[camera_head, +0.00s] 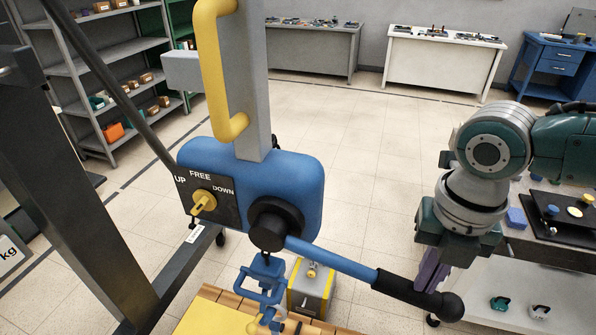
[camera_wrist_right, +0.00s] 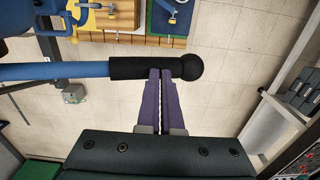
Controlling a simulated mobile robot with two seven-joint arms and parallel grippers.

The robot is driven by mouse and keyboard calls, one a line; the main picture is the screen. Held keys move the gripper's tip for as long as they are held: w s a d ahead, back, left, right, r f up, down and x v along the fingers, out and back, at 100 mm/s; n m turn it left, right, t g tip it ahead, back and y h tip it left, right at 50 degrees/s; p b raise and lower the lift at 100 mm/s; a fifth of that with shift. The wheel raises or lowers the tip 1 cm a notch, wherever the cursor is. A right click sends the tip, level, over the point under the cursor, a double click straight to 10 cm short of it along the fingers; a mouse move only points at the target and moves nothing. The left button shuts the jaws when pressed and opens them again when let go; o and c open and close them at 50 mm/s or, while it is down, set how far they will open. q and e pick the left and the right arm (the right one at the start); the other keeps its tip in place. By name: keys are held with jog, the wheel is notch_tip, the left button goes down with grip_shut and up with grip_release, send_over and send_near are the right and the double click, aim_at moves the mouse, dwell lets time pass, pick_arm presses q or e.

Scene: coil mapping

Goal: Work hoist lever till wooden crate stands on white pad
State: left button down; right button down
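The blue hoist body (camera_head: 300,180) hangs in the middle of the head view, with a selector knob (camera_head: 203,203) on a plate marked UP, FREE and DOWN. Its blue hoist lever (camera_head: 335,260) slants down right to a black grip (camera_head: 400,287) with a ball end. My right gripper (camera_head: 432,280) is at the grip near the ball. In the right wrist view its purple fingers (camera_wrist_right: 160,74) are together with a thin gap and overlap the grip; contact is unclear. A wooden-slatted, yellow-topped object (camera_head: 215,318), perhaps the crate, is cut off below. No white pad is identifiable. My left gripper is out of view.
A blue hook and shackle (camera_head: 262,285) hang below the hoist. A grey box with yellow edges (camera_head: 312,290) stands behind. A dark frame post (camera_head: 75,175) is at left. A white table with a tray (camera_head: 560,228) is at right. The floor beyond is clear.

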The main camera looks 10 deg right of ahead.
jog(key=shift+f+b, duration=0.4)
jog(key=shift+f, duration=0.2)
jog(key=shift+a+f+b, duration=0.15)
jog(key=shift+f+b, duration=0.45)
jog(key=shift+b, duration=0.05)
jog(key=r+p, duration=0.8)
jog(key=r, duration=0.1)
jog(key=shift+d+p, duration=0.2)
jog(key=shift+p, duration=0.1)
notch_tip(320, 180, up, 10)
jog(key=w+a+p, duration=0.1)
jog(key=p, duration=0.7)
jog(key=shift+a+p, duration=0.3)
jog(key=shift+a, duration=0.05)
